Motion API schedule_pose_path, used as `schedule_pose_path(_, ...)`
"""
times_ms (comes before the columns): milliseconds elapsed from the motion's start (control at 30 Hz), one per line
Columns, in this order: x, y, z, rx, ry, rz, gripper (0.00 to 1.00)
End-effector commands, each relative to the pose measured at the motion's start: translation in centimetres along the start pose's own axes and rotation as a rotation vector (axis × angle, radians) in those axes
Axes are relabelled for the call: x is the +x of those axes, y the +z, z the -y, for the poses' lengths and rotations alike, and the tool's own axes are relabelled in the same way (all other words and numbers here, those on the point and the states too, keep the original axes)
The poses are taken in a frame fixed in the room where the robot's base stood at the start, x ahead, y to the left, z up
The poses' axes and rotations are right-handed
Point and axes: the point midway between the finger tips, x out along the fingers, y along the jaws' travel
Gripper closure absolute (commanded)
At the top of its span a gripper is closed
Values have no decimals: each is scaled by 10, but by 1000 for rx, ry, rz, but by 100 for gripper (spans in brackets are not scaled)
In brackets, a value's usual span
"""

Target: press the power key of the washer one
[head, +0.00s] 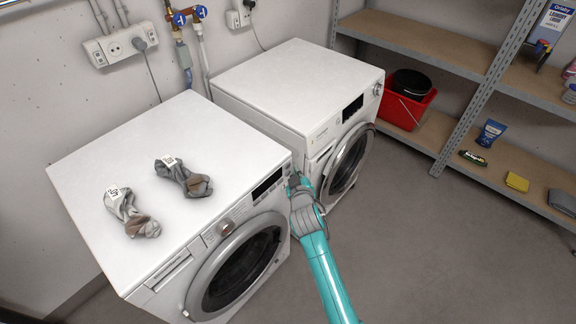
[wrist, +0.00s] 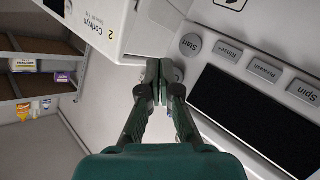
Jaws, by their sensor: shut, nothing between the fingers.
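The near left washer (head: 120,150) has a front panel with a dark display (head: 267,185) and a dial (head: 225,228). In the wrist view its panel shows a display (wrist: 255,120) and grey keys marked Start (wrist: 190,45), Rinse+ (wrist: 229,50), Prewash (wrist: 265,69) and Spin (wrist: 303,91). I cannot make out a power key. My gripper (head: 293,180) is shut and empty at the panel's right end. In the wrist view its fingertips (wrist: 160,72) are beside the Start key; I cannot tell whether they touch the panel.
The other washer (head: 300,85) stands close on the right; its label in the wrist view reads "2 Colwyn" (wrist: 95,28). Two grey socks (head: 184,177) (head: 131,212) lie on the near washer. A red bucket (head: 405,105) sits on the shelving at right. The front-right floor is clear.

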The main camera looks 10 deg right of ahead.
Motion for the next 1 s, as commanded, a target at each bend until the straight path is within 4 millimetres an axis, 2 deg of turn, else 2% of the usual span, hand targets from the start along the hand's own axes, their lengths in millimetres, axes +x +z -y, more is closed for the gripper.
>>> schedule_pose_path(1000,7,-5,5,0,0,0,100)
